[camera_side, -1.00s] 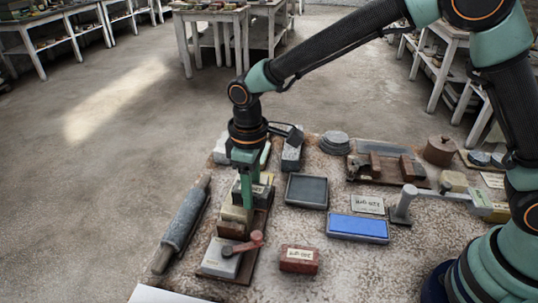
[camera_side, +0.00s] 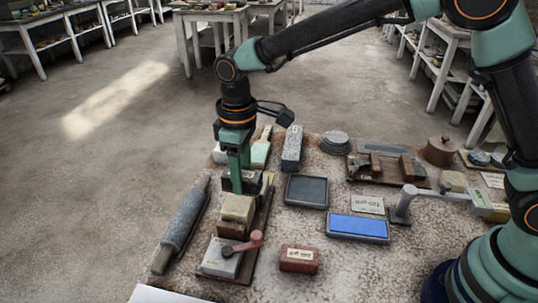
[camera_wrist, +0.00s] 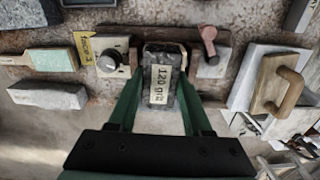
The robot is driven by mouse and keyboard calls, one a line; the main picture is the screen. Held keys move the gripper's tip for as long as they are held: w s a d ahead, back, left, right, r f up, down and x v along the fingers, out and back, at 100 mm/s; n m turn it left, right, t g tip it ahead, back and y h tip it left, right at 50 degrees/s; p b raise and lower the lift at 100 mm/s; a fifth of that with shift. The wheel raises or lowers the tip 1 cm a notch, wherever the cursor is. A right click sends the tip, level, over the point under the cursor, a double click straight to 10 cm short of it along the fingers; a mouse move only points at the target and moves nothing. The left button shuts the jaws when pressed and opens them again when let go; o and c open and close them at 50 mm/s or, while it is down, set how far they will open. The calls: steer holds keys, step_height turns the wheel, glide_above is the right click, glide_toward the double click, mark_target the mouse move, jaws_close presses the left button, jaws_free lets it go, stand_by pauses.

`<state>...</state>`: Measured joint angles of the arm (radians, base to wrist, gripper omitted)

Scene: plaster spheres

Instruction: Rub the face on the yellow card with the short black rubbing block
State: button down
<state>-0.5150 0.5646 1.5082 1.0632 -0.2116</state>
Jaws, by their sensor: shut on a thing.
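My gripper (camera_side: 240,178) is shut on a short dark block (camera_wrist: 161,56) with a label that reads "120 grit". In the side view the dark block (camera_side: 249,186) is just above or beside the beige block (camera_side: 237,209) on a brown board; whether it touches anything I cannot tell. I cannot make out the card in the side view.
A red lever (camera_side: 242,243) sits on a pale block at the board's near end. A grey roller (camera_side: 181,228) lies left of the board. Right of it are a slate tray (camera_side: 306,191), a blue pad (camera_side: 358,227) and a red block (camera_side: 299,259).

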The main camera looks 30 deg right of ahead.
steer(key=shift+r, duration=0.1)
steer(key=shift+r, duration=2.05)
